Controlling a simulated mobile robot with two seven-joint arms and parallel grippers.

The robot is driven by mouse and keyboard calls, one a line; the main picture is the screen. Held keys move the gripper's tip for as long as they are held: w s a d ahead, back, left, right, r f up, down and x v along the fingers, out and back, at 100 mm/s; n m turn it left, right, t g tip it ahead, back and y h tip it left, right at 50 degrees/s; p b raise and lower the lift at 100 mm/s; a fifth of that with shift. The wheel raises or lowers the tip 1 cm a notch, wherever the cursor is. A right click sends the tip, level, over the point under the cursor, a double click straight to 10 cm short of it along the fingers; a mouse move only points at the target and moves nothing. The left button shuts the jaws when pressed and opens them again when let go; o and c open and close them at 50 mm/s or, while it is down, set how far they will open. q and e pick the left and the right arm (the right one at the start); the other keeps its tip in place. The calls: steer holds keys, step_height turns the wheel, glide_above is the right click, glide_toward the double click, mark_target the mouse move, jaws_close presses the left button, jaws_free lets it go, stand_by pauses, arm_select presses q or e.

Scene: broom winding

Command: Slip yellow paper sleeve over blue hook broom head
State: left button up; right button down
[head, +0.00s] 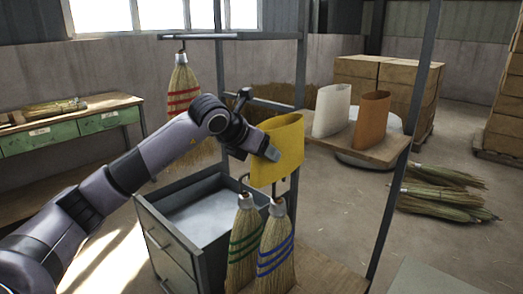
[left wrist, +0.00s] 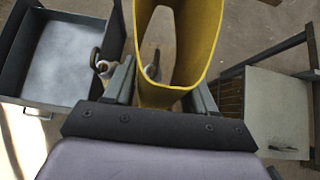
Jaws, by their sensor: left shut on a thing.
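My left gripper (head: 268,151) is shut on the yellow paper sleeve (head: 284,145) and holds it upright in the air. In the left wrist view the sleeve (left wrist: 147,95) is an open loop between the fingers. My right gripper is not in view.
A broom with green bands (head: 244,245) hangs close left of the blue one. A red-banded broom (head: 182,85) hangs at the back. A grey bin (head: 165,240) and rack posts (head: 404,140) flank the sleeve.

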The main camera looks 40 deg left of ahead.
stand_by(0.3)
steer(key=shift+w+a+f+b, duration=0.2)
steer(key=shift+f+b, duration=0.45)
steer(key=shift+b, duration=0.4)
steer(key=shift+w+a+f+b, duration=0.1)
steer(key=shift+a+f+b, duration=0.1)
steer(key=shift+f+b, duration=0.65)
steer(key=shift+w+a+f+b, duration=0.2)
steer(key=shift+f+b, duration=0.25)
steer(key=shift+b, duration=0.8)
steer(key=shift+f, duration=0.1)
